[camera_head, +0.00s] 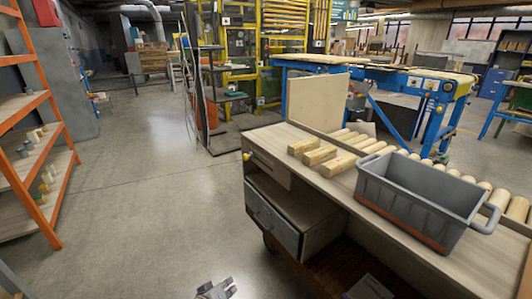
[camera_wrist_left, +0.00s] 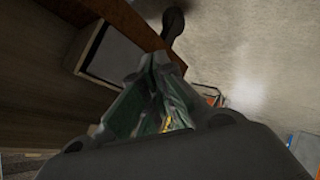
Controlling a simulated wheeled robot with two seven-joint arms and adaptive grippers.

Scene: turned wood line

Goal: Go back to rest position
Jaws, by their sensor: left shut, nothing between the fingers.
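My left gripper (camera_head: 217,290) shows at the bottom edge of the head view, low over the bare floor and left of the wooden workbench (camera_head: 262,137). In the left wrist view its fingers (camera_wrist_left: 155,62) are together with nothing between them. It is apart from the bench and holds nothing. My right gripper does not show clearly in either view.
A grey bin (camera_head: 425,190) stands on the bench beside several wooden blocks (camera_head: 320,155) and round wood pieces (camera_head: 518,208). The bench's drawer (camera_head: 272,222) faces the open floor (camera_head: 150,190). An orange shelf rack (camera_head: 32,140) stands at the left.

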